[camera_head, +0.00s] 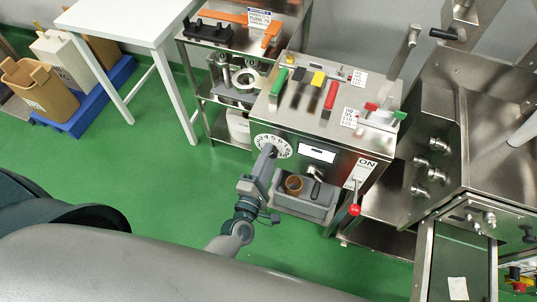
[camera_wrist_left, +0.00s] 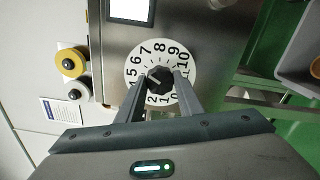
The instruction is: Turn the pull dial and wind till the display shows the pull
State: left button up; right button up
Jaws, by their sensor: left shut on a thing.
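The pull dial is a white round plate with black numbers (camera_head: 284,150) on the front of the steel machine. Its black knob (camera_wrist_left: 160,78) is at the centre of the plate in the left wrist view. My left gripper (camera_head: 268,151) reaches up to the dial, its fingers on either side of the knob and shut on it. A light mark on the knob seems to face the 4–5 side. The display (camera_head: 317,152) is a white panel right of the dial; I cannot read any figure on it. A small crank (camera_head: 315,182) sits below the display. My right gripper is out of view.
A grey bin (camera_head: 318,208) with a brown cup-like thing (camera_head: 293,185) stands below the display. Coloured-handled levers (camera_head: 317,80) top the machine. Green floor (camera_head: 160,190) is clear to the left.

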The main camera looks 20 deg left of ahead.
pick_arm(q)
jog(key=m+p, duration=0.1)
jog(key=m, duration=0.4)
jog(key=shift+p, duration=0.3)
jog(key=o, duration=1.1)
jog(key=shift+c, duration=0.2)
jog(key=s+b, duration=0.5)
jog(key=s, duration=1.2)
jog(key=shift+s+a+b, duration=0.2)
jog(key=shift+a+b, duration=0.1)
jog(key=shift+f, duration=0.1)
